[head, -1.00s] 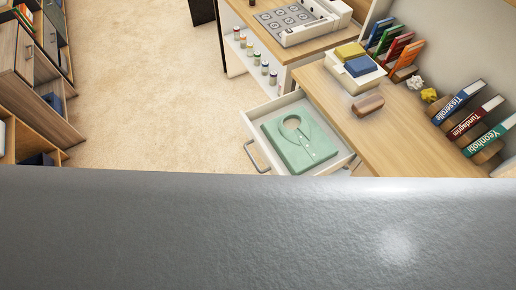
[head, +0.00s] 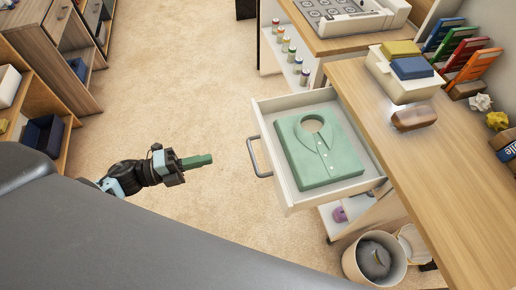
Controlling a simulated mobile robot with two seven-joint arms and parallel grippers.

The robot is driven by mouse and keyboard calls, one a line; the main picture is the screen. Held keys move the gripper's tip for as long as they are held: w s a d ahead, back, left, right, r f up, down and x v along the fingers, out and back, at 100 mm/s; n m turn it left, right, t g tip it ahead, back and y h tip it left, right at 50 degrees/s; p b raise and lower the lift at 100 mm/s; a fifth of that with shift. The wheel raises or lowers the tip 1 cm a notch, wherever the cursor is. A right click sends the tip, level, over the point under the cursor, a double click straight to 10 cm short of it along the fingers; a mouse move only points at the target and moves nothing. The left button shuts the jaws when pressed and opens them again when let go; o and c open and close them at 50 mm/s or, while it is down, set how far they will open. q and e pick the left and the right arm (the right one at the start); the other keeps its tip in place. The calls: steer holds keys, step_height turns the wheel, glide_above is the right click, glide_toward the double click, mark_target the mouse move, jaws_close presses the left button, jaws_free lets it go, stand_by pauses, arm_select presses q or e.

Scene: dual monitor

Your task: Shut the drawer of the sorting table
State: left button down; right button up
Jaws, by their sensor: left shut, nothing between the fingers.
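The white drawer (head: 284,198) of the sorting table (head: 425,150) is pulled out toward the left. A folded green shirt (head: 318,153) lies inside it. The drawer's grey bar handle (head: 256,158) is on its front, facing my left gripper. My left gripper (head: 207,160) is shut and empty, left of the handle, with a clear gap between them. Its fingers are green and point right toward the drawer. My right gripper is not in the picture.
A bin (head: 360,268) with dark contents stands below the drawer. A box with yellow and blue blocks (head: 400,83) and a brown object (head: 414,118) sit on the tabletop. Shelves (head: 60,60) stand at the left. The carpet (head: 190,80) between is clear.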

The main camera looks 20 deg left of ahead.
arm_select(q)
steer(key=shift+w+d, duration=0.1)
steer(key=p, duration=0.2)
glide_toward(266, 146)
steer(key=x, duration=0.7)
steer(key=shift+w+b, duration=0.1)
steer(key=shift+b, duration=0.2)
